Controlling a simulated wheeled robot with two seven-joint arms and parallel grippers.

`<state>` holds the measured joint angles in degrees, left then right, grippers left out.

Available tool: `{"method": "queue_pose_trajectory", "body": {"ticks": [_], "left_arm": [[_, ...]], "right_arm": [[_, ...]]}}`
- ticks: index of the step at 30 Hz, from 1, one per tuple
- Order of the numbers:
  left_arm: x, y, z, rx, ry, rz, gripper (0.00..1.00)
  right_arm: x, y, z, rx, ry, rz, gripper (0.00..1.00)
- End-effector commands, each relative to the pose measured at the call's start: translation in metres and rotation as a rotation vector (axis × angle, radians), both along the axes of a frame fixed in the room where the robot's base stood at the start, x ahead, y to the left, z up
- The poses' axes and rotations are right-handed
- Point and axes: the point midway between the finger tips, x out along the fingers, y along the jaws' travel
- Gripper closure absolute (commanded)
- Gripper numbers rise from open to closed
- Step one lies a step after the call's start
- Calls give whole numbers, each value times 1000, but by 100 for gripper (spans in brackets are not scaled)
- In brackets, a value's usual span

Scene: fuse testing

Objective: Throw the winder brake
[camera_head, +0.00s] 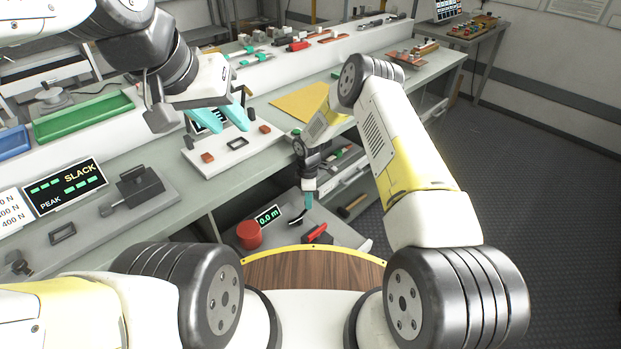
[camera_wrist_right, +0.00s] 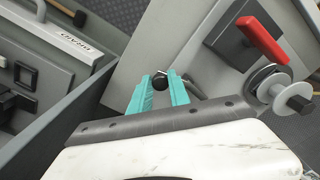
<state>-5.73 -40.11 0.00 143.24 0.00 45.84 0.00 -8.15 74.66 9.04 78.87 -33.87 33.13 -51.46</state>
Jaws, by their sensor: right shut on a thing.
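A red lever (camera_wrist_right: 262,40), apparently the winder brake, stands beside a dark plate in the right wrist view. In the head view it shows as a small red piece (camera_head: 318,234) on the low grey unit. My left gripper (camera_head: 222,120) is open and empty above a white fixture (camera_head: 240,155) on the bench.
A red cylinder (camera_head: 249,235) and a 0.0 m display (camera_head: 268,216) sit on the low unit. Drawers (camera_head: 350,175) are close behind my right gripper. A SLACK display (camera_head: 66,187) and a green tray (camera_head: 84,117) are at left. The floor at right is clear.

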Motion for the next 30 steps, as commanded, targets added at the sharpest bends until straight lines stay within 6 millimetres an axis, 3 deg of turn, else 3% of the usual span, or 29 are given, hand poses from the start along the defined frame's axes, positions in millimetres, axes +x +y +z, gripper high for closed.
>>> {"method": "queue_pose_trajectory", "body": {"ticks": [14,15,18,30], "left_arm": [[0,0,0,0,0,0,66],[0,0,0,0,0,0,66],[0,0,0,0,0,0,66],[0,0,0,0,0,0,66]], "right_arm": [[2,0,1,0,-3,13,100],[2,0,1,0,-3,13,74],[1,0,0,0,-2,13,56],[0,-1,0,0,-1,-19,56]]}}
